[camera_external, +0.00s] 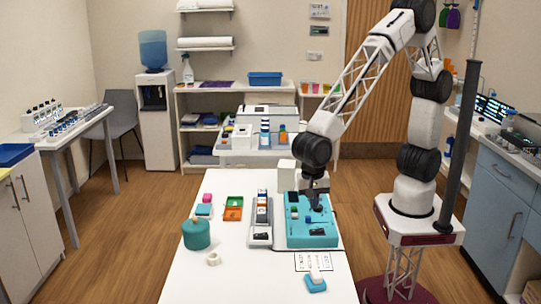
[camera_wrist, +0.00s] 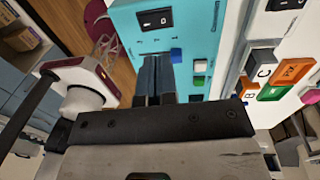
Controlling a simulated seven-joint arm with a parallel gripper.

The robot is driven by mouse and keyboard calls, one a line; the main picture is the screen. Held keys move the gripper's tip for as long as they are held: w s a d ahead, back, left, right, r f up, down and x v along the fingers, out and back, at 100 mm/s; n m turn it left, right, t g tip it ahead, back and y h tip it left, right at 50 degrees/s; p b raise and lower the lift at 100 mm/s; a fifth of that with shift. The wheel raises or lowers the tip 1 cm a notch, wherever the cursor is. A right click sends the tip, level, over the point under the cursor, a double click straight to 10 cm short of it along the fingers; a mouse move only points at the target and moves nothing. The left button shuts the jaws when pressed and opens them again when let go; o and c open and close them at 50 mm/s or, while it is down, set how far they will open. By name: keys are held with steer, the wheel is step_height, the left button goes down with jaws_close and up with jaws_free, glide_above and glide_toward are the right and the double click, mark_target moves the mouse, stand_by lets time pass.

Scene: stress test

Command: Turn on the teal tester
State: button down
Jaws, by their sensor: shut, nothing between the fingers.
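The teal tester (camera_external: 312,239) lies on the white table, towards its right edge. It also fills the upper middle of the wrist view (camera_wrist: 203,22). A black switch (camera_wrist: 155,20) with light marks sits on its panel, along with a blue button (camera_wrist: 176,56) and a green button (camera_wrist: 198,81). My gripper (camera_external: 317,207) is over the tester's upper right part, fingers pointing down. In the wrist view its closed, empty fingers (camera_wrist: 156,58) end beside the blue button, short of the black switch in the picture. I cannot tell whether the fingertips touch the panel.
A grey rack (camera_external: 260,235) with several coloured blocks stands left of the tester. A printed sheet (camera_external: 313,262) and a teal-and-white object (camera_external: 316,283) lie in front.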

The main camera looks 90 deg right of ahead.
mark_target(321, 230)
steer(key=shift+w+r, duration=0.2)
steer(key=shift+r, duration=1.2)
steer(key=shift+w+r, duration=0.15)
steer(key=shift+r, duration=1.25)
steer(key=shift+s+g, duration=0.3)
steer(key=shift+s, duration=0.4)
steer(key=f, duration=0.4)
steer(key=s+f, duration=0.1)
steer(key=f, duration=0.4)
steer(key=s+f, duration=0.1)
steer(key=f, duration=0.3)
steer(key=shift+f, duration=0.4)
